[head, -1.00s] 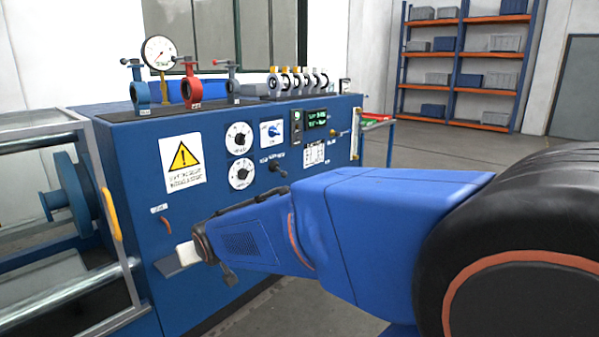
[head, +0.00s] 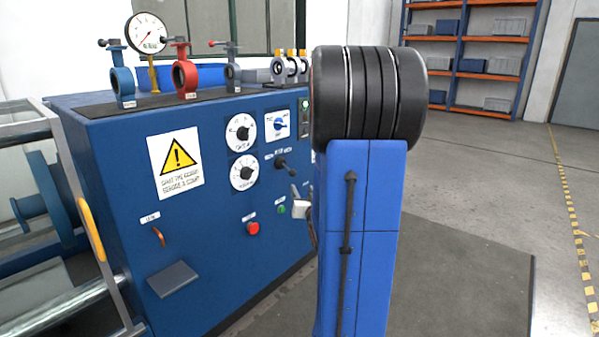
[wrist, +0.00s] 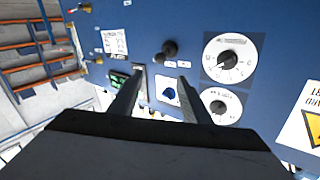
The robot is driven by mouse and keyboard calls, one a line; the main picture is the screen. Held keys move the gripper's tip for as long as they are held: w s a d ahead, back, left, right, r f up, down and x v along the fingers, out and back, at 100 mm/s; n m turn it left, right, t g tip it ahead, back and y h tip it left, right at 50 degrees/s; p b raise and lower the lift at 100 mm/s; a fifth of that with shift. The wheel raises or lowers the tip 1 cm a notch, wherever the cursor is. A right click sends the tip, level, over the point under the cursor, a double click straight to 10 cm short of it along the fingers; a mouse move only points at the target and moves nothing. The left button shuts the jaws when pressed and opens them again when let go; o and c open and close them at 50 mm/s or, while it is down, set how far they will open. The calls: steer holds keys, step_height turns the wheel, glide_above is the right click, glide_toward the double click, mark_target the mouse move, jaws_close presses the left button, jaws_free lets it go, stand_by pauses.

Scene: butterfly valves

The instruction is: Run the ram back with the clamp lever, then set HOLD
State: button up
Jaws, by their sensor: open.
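A black-knobbed lever (head: 283,162) sticks out of the blue machine's front panel in the head view, with small labels above it that I cannot read surely. It also shows in the wrist view (wrist: 168,50), beyond the fingertips. A blue selector knob (head: 279,122) on a white plate is above it in the head view. It shows in the wrist view (wrist: 170,93) between the fingers. Which setting it points at is too small to tell. My gripper (wrist: 160,76) is open and empty, facing the panel without visible contact. In the head view my arm mostly hides it.
Two white dials (head: 242,132), a red button (head: 253,228) and a green button (head: 281,209) are on the panel. An orange handle (head: 158,236) and a grey plate (head: 172,279) are lower left. Valves (head: 185,75) stand on top. The floor at right is clear.

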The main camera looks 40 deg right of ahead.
mark_target(294, 174)
steer(key=x, duration=1.7)
steer(key=shift+w, duration=0.1)
jaws_close()
